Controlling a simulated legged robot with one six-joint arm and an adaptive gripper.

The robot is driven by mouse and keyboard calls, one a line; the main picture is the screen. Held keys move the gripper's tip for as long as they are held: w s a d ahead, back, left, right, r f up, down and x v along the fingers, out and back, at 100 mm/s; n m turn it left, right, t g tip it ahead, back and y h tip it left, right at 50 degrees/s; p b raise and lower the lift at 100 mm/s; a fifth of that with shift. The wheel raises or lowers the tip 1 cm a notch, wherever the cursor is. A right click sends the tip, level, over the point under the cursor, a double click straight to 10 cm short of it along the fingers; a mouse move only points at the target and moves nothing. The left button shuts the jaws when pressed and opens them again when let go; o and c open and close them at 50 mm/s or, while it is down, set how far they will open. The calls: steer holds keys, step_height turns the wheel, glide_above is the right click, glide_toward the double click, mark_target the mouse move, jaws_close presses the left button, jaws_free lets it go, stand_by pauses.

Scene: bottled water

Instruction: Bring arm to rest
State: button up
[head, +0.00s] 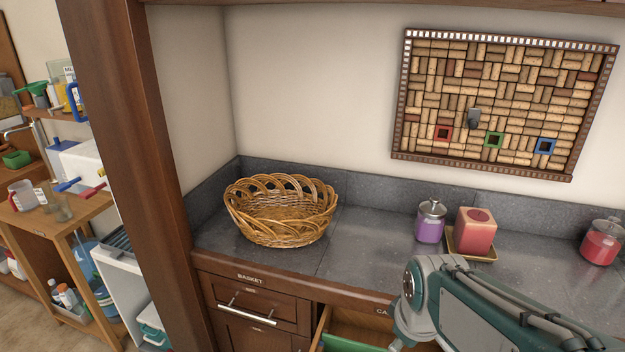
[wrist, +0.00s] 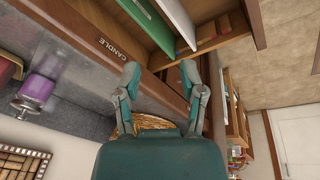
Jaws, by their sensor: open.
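My arm enters the head view from the lower right and bends down over the counter's front edge; its gripper is hidden there. In the wrist view my gripper (wrist: 159,75) has its two fingers spread apart, with nothing between them. Beyond the fingers is the wooden cabinet front, with an edge labelled CANDLE (wrist: 109,47). An open drawer (wrist: 217,40) with green and white dividers lies close by the fingertips. The drawer also shows in the head view (head: 369,322), below the counter and beside my arm.
A wicker basket (head: 281,213) stands on the grey counter (head: 355,252). A purple jar (head: 430,222), a red candle (head: 475,231) and a red jar (head: 601,243) stand farther right. A cork board (head: 500,100) hangs on the wall. A wooden post (head: 130,150) rises at left.

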steer(key=s+r+m+t, duration=0.2)
steer(key=s+r+m, duration=0.4)
steer(key=s+m, duration=0.1)
steer(key=shift+s+r+t, duration=0.2)
steer(key=shift+s+t, duration=0.2)
steer(key=shift+s, duration=0.35)
stand_by(0.9)
